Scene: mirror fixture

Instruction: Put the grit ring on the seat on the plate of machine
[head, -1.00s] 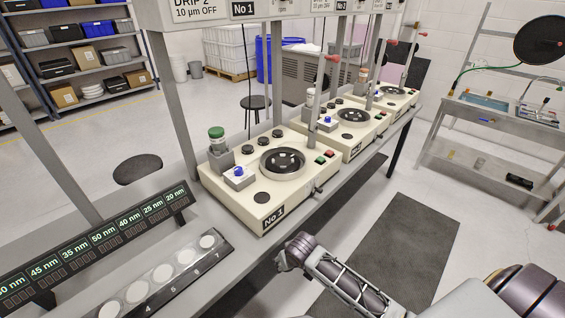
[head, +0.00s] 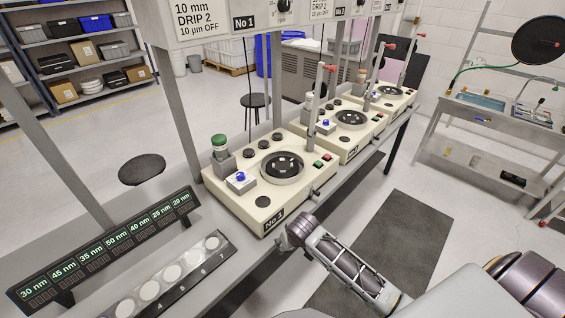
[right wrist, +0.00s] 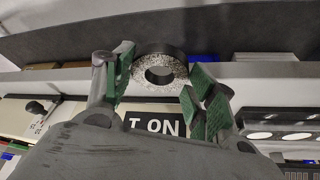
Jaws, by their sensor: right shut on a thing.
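My right gripper (right wrist: 160,80) is shut on the grit ring (right wrist: 142,85), a dark-sided ring with a speckled pale face and a round hole, held between the green finger pads. In the head view my right gripper (head: 293,233) is in front of the near machine No 1 (head: 243,207), off its front edge. The ring cannot be made out there. Machine No 1 is a cream box with a round dark plate (head: 283,165) that carries several small dark and light spots. Which spot is the seat is too small to tell. My left gripper is not in view.
Two like machines (head: 352,122) stand farther along the bench. A post (head: 315,105) with a red end rises beside the near plate. A green-capped bottle (head: 219,146) stands on machine No 1. A strip of white discs (head: 172,273) and a nm display (head: 110,240) lie at left.

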